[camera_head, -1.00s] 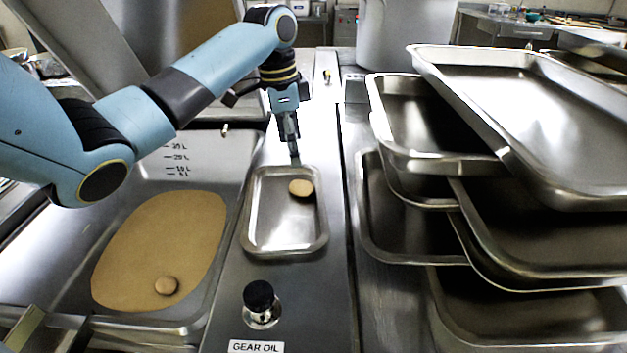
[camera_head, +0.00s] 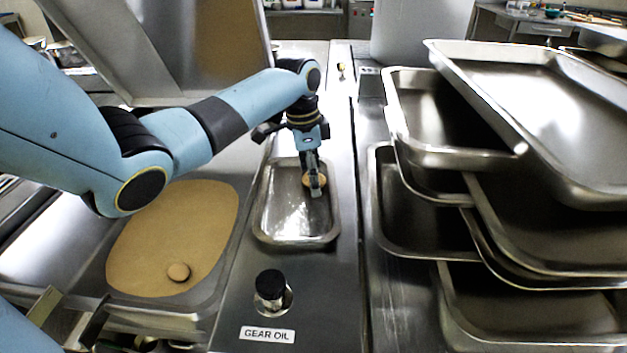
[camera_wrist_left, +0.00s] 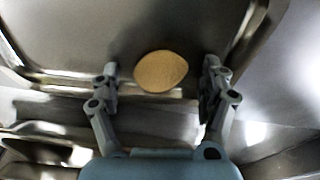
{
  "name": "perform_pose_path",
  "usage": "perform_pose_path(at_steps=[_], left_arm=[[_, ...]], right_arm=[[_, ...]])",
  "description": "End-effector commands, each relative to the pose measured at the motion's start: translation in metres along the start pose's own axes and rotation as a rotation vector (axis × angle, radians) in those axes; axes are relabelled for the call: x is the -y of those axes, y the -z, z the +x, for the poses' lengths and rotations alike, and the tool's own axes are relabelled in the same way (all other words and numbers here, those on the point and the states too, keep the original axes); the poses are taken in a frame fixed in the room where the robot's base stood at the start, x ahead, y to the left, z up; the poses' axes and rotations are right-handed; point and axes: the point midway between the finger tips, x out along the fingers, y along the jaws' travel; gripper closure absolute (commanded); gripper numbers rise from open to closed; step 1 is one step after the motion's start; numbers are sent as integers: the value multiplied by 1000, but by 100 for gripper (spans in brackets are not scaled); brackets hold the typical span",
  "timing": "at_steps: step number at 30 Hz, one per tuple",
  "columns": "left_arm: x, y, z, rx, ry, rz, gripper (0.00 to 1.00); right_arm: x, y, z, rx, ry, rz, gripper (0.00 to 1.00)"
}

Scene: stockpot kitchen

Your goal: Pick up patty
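A round tan patty (camera_head: 308,180) lies in the small metal tray (camera_head: 268,232), near its far right corner. My left gripper (camera_head: 315,190) is over that corner and partly hides the patty in the head view. In the left wrist view the patty (camera_wrist_left: 161,71) shows between the two spread fingers of my left gripper (camera_wrist_left: 160,78), with a gap on each side. A second tan patty (camera_head: 178,272) lies on the brown oval surface in the large pan at left. My right gripper is not in view.
The large pan holds a brown oval sheet (camera_head: 200,215). A black knob (camera_head: 270,284) stands in front of the small tray, behind a "GEAR OIL" label (camera_head: 267,334). Several stacked metal trays (camera_head: 450,155) fill the right side. A large pot (camera_head: 420,35) stands behind.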

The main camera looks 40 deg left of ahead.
Motion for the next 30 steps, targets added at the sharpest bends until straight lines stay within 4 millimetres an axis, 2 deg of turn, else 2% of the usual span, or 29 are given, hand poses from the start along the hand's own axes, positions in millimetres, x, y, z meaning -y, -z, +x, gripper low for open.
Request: perform_pose_path(at_steps=[2, 12, 23, 26, 30], left_arm=[[0, 0, 0, 0, 0, 0, 33], [0, 0, 0, 0, 0, 0, 78], [0, 0, -5, 0, 0, 0, 79], [1, 2, -14, -2, 1, 1, 79], [2, 5, -38, -2, 4, 1, 79]], right_arm=[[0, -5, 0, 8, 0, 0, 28], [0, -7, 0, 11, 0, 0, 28], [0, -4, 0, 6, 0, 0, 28], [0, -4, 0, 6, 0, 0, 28], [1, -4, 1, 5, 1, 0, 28]])
